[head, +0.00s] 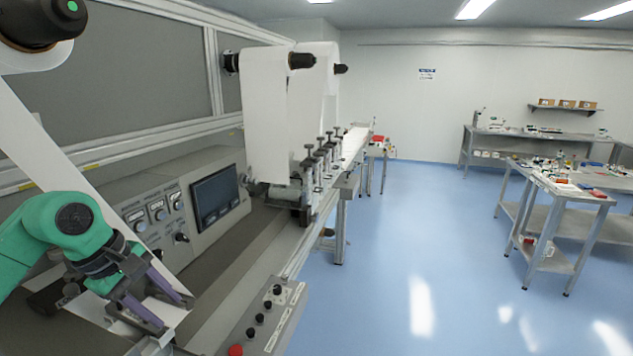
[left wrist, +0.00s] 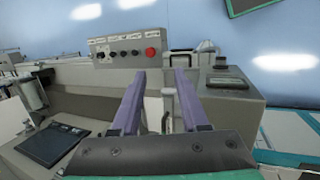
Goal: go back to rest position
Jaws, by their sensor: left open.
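My left gripper (head: 158,302) is at the lower left of the head view, on a green arm. In the left wrist view, the open fingers of this gripper (left wrist: 160,90) point toward a control strip (left wrist: 128,50) with black knobs and a red button. My right gripper is in neither view.
A panel with knobs and a dark screen (head: 214,195) stands behind the gripper. The red button (head: 235,350) is at the front edge. White rolls (head: 265,110) hang farther along the machine. Steel tables (head: 563,190) stand at the right. The blue floor (head: 420,260) between is clear.

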